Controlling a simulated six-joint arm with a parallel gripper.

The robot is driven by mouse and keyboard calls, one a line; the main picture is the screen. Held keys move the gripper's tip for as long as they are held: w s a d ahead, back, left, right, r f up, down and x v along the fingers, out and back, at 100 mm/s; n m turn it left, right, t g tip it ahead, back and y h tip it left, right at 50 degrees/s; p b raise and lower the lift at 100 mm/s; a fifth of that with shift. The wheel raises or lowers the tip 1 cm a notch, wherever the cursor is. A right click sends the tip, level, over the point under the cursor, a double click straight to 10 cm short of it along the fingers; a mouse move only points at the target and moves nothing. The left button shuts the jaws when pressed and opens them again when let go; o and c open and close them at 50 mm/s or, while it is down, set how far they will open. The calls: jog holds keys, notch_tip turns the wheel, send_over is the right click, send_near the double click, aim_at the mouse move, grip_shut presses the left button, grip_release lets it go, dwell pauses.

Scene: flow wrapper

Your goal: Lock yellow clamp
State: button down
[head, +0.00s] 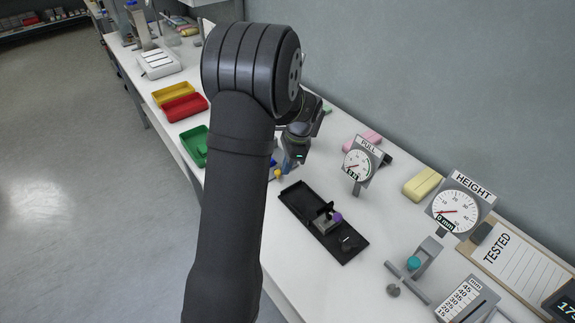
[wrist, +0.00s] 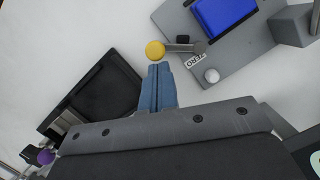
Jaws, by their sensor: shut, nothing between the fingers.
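The yellow clamp shows as a yellow ball knob (wrist: 155,51) on a short grey lever (wrist: 182,48) at the edge of a grey fixture (wrist: 235,60). A blue block (wrist: 224,14) lies on that fixture. In the head view the yellow knob (head: 278,173) is small and partly hidden by my arm. My gripper (wrist: 158,67) is shut and empty, its blue-grey fingertips right beside the yellow knob; I cannot tell whether they touch. In the head view my gripper (head: 289,168) is low over the bench, beside the knob.
A black tray (head: 292,202) with a small purple-knobbed device (head: 336,217) lies close to my gripper. The PULL gauge (head: 358,165) and HEIGHT gauge (head: 460,208) stand to the right. Green (head: 195,146), red (head: 184,107) and yellow (head: 173,94) bins sit at the left edge.

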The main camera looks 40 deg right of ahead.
jog(key=shift+a+m, duration=0.2)
jog(key=shift+m, duration=0.1)
jog(key=m, duration=0.1)
jog(key=a+m, duration=0.1)
jog(key=m, duration=0.1)
jog(key=shift+w+a+t+h, duration=0.2)
jog(key=shift+w+t+h, duration=0.1)
jog(key=shift+t, duration=0.1)
jog(key=m, duration=0.1)
jog(key=w+a+m, duration=0.1)
jog(key=m, duration=0.1)
jog(key=m+h, duration=0.1)
jog(key=shift+w+a+m+t, duration=0.15)
jog(key=shift+a+m+t, duration=0.15)
jog(key=shift+m, duration=0.1)
jog(key=shift+d, duration=0.1)
jog(key=shift+d, duration=0.75)
